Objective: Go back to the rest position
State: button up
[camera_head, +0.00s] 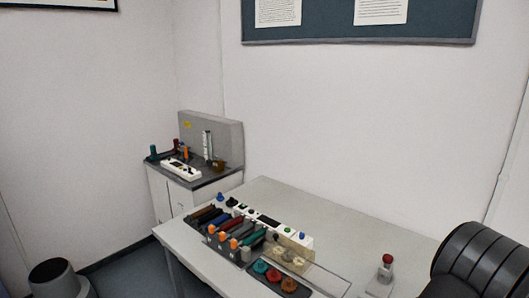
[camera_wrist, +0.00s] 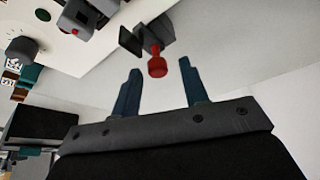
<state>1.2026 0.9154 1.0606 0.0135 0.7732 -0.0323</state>
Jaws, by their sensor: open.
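My gripper (camera_wrist: 160,82) shows in the wrist view with its two blue fingers spread apart and nothing between them. A red knob on a grey block (camera_wrist: 157,62) appears beyond the fingertips, apart from them. In the head view a red-topped grey piece (camera_head: 387,262) stands at the right part of the table. The gripper's fingers do not show in the head view.
The white table (camera_head: 330,215) carries a row of devices with coloured cylinders (camera_head: 235,232) and a dark tray of coloured round pieces (camera_head: 275,277). A side cabinet (camera_head: 185,190) stands at the back left. The table's back right is bare.

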jog(key=v, duration=1.7)
jog(key=x, duration=1.6)
jog(key=shift+f, duration=0.25)
jog(key=shift+s+f, duration=0.1)
jog(key=shift+f, duration=0.2)
jog(key=shift+s+a+r, duration=0.3)
jog(key=shift+s+a, duration=0.25)
jog(key=shift+a, duration=0.05)
jog(key=shift+s+a+r, duration=0.3)
jog(key=shift+s+a, duration=0.25)
jog(key=shift+a, duration=0.05)
jog(key=s+a+r+n, duration=0.1)
jog(key=a+r+n, duration=0.3)
jog(key=r, duration=0.7)
jog(key=shift+s+a+r, duration=0.2)
jog(key=shift+s+a, duration=0.1)
jog(key=shift+a, duration=0.75)
